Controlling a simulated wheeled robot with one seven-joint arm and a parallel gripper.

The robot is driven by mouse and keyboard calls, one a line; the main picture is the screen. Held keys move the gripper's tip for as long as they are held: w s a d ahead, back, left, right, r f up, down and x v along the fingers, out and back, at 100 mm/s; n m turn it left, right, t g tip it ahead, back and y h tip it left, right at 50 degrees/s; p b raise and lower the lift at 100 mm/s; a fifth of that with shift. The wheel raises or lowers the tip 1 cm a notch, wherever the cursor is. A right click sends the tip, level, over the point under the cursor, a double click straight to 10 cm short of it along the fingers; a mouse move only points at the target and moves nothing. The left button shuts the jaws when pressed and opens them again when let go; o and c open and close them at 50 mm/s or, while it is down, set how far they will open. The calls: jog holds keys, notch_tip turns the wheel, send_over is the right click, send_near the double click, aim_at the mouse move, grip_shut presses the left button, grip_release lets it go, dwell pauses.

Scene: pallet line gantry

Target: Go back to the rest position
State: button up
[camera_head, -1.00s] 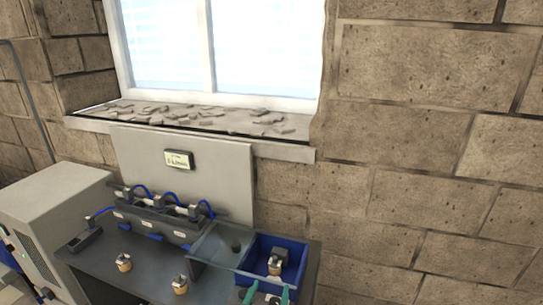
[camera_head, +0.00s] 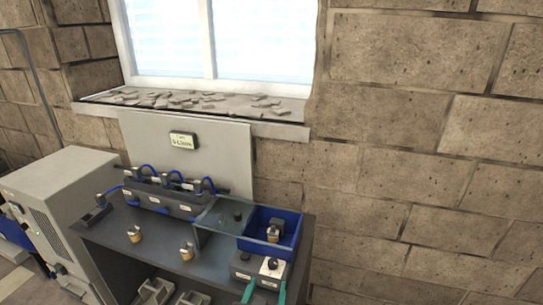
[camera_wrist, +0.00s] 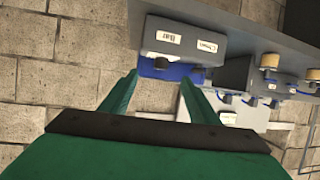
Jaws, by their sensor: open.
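My gripper shows in the head view (camera_head: 263,292) as two green fingertips at the bottom edge, in front of the switch boxes at the bench's right end. In the wrist view (camera_wrist: 160,88) its two green fingers stand apart with nothing between them. The wrist view shows a labelled grey box (camera_wrist: 178,38) and a bit of blue beyond the fingertips. The gripper looks empty and open. The rest of my arm is out of the head view.
The dark bench (camera_head: 150,258) carries a blue bin (camera_head: 290,222) with a part inside, a valve block (camera_head: 165,200) with blue hoses, and two small brass-coloured pieces (camera_head: 134,234) (camera_head: 187,251). A grey cabinet (camera_head: 70,205) stands left. A brick wall rises behind.

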jog(key=s+f+n+y, duration=0.1)
jog(key=s+f, duration=0.5)
jog(key=s, duration=0.3)
jog(key=s+f+n+y, duration=0.1)
jog(key=s+f, duration=0.5)
jog(key=s, duration=0.3)
jog(key=s+d+r+t, duration=0.1)
jog(key=s+r+t, duration=0.1)
jog(key=s, duration=1.6)
jog(key=shift+s+r, duration=0.35)
jog(key=shift+r, duration=0.25)
